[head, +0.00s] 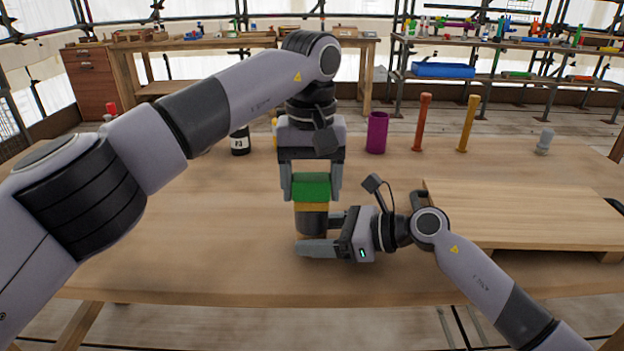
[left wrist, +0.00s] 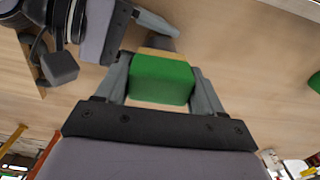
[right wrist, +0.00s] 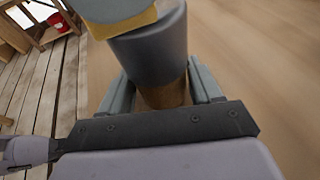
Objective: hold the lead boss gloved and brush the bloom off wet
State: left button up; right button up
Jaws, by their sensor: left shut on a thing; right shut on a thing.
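My left gripper (head: 311,190) points down and is shut on a green block with a yellow-tan layer below, seemingly a brush (head: 311,188). The brush also shows in the left wrist view (left wrist: 162,80). Its tan underside is at the top of a dark grey cylinder, seemingly the lead boss (head: 311,221); contact looks likely. My right gripper (head: 316,237) comes in from the right, low over the table, and is shut on the cylinder. In the right wrist view the cylinder (right wrist: 150,48) is grey above and brown near the fingers. Its base is partly hidden. I cannot make out a glove or any wetness.
On the table (head: 190,235) stand a black bottle (head: 240,142), a purple cup (head: 377,133), a red-brown post (head: 423,123), a yellow post (head: 468,125) and a small grey piece (head: 545,141). A raised wooden board (head: 520,210) lies right. The left front is clear.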

pick_arm(q)
jog(key=shift+f, duration=0.1)
jog(key=shift+w+d, duration=0.1)
jog(key=shift+w, duration=1)
jog(key=shift+s, duration=0.15)
jog(key=shift+s+r, duration=0.2)
jog(key=shift+s, duration=0.75)
jog(key=shift+w, duration=0.65)
jog(key=shift+w+f, duration=0.1)
jog(key=shift+w, duration=0.3)
jog(key=shift+s, duration=0.1)
